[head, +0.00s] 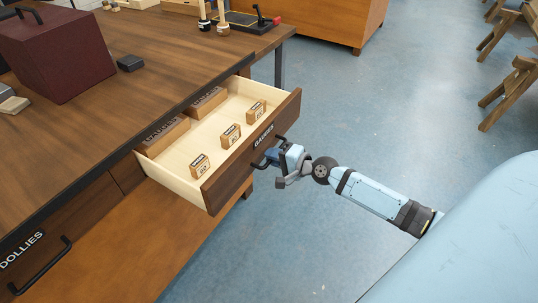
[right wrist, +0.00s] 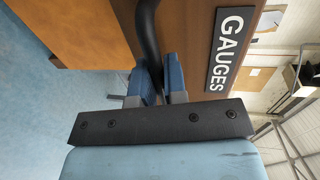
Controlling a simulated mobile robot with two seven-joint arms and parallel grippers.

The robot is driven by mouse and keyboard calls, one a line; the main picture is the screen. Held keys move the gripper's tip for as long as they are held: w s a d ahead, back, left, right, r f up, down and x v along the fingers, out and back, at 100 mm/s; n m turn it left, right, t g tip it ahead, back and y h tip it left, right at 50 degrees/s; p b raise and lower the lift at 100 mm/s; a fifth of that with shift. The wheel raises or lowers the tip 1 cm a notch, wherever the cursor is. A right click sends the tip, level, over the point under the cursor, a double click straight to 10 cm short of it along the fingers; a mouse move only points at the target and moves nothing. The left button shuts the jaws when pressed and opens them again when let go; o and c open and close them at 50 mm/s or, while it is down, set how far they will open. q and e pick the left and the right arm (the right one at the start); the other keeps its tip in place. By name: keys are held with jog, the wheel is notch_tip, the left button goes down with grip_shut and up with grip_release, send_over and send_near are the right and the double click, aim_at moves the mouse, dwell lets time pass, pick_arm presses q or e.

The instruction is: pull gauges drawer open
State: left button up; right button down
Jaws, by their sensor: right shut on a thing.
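The gauges drawer (head: 252,152) stands pulled out from the wooden bench, its label "GAUGES" on the dark front. Inside are several small labelled wooden blocks, one of them near the front left (head: 200,164), and wooden boxes at the back. My right gripper (head: 272,157) is at the drawer front, shut on the black drawer handle (head: 258,165). In the right wrist view, its blue fingers (right wrist: 160,82) close around the dark handle bar (right wrist: 147,35), beside the "GAUGES" label plate (right wrist: 230,48). My left gripper is not in view.
The bench top (head: 150,90) holds a dark red box (head: 58,50), a small black block (head: 130,63) and a black tool stand at the back. A dollies drawer (head: 45,255) is shut at lower left.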

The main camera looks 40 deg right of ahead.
jog(key=shift+s, duration=0.1)
jog(key=c, duration=1.2)
grip_release()
jog(key=shift+s+d, duration=0.1)
jog(key=shift+s, duration=0.05)
pick_arm(q)
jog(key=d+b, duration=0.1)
jog(key=b, duration=0.3)
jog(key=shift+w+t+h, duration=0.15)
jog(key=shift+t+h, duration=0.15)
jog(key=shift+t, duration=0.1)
pick_arm(e)
jog(key=v, duration=1.3)
jog(key=shift+s, duration=0.2)
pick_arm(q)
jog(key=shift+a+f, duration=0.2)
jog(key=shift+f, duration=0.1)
pick_arm(e)
jog(key=shift+d, duration=0.15)
